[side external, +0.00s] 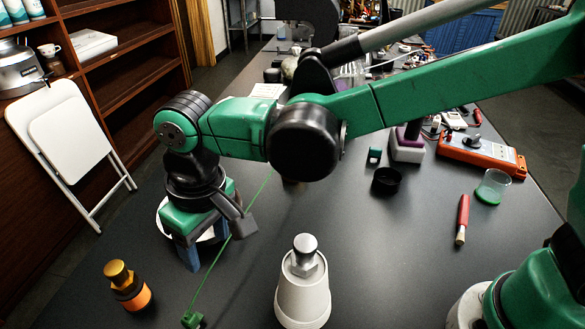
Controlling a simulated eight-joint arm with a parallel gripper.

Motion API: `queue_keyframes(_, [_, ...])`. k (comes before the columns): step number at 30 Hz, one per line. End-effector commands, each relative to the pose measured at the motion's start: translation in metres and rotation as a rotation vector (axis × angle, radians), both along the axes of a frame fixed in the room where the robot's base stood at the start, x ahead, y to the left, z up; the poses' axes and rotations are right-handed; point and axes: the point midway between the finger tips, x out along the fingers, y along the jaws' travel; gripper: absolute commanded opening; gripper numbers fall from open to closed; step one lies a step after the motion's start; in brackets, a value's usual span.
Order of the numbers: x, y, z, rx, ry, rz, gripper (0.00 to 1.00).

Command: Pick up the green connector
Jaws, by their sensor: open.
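A small green connector (192,319) lies on the dark table at the bottom edge of the view, left of centre. A thin green cable (240,215) runs from it up and to the right, passing beside my gripper in the picture. My gripper (204,245) is open and points down, with blue fingers. It is above and behind the connector in the picture, apart from it. Nothing shows between the fingers, though part of the gripper is hidden by its own body.
A white cone-shaped holder (303,300) with a metal top stands right of the connector. A white round object (163,215) is partly hidden behind my gripper. A red-handled brush (463,220) and black dish (387,180) lie right.

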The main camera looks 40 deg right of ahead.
Motion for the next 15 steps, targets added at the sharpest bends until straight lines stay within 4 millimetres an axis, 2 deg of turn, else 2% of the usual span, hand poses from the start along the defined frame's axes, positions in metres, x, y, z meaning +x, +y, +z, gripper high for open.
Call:
queue_keyframes(1, [-0.007, 0.019, -0.01, -0.018, 0.021, 0.033, 0.58])
queue_keyframes(3, [-0.015, 0.036, -0.022, -0.041, 0.046, 0.06, 0.58])
queue_keyframes(6, [-0.025, 0.05, -0.033, -0.064, 0.067, 0.085, 0.58])
queue_keyframes(11, [-0.03, 0.058, -0.046, -0.077, 0.08, 0.097, 0.58])
queue_keyframes(15, [-0.03, 0.058, -0.065, -0.076, 0.079, 0.096, 0.58])
